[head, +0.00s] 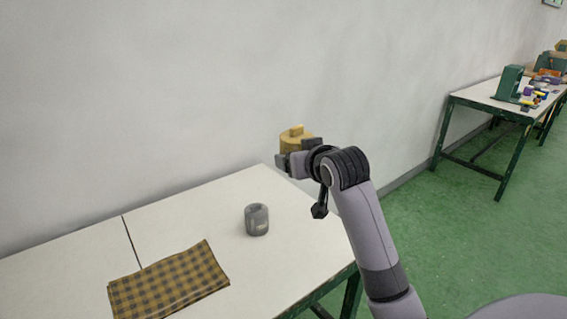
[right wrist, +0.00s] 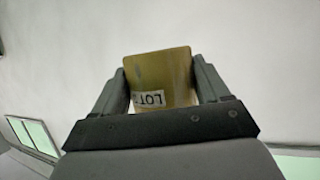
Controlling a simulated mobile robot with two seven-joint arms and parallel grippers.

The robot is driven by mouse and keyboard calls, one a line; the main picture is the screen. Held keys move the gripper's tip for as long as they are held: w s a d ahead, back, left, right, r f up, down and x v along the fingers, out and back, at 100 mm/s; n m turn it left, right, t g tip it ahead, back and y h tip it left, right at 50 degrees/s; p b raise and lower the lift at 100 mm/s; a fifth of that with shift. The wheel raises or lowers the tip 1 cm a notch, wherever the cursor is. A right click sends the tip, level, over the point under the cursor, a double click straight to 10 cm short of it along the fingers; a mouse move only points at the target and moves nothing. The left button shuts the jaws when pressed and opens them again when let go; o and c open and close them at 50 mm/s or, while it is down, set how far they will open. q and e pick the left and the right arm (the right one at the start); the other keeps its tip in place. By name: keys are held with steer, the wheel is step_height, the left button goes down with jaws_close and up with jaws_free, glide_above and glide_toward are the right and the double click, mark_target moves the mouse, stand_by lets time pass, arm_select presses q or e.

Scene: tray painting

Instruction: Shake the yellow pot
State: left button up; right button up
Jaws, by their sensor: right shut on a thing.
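The yellow pot (head: 295,140) is held in the air above the far right part of the near table, in front of the wall. My right gripper (head: 294,161) is shut on it. In the right wrist view the yellow pot (right wrist: 158,76) sits between the two fingers of my right gripper (right wrist: 160,90), with a white label reading "LOT" on its side. In the head view its lower part is partly hidden by the gripper. My left gripper is not in view.
A grey cup-like pot (head: 257,220) stands on the white table (head: 200,222). A checked yellow-brown cloth (head: 168,284) lies at the table's front left. A second table (head: 480,97) with several things stands far right, beyond green floor.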

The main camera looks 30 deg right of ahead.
steer(key=shift+d, duration=0.55)
steer(key=a, duration=0.3)
steer(key=shift+a, duration=0.15)
stand_by(1.5)
steer(key=shift+a+r, duration=0.1)
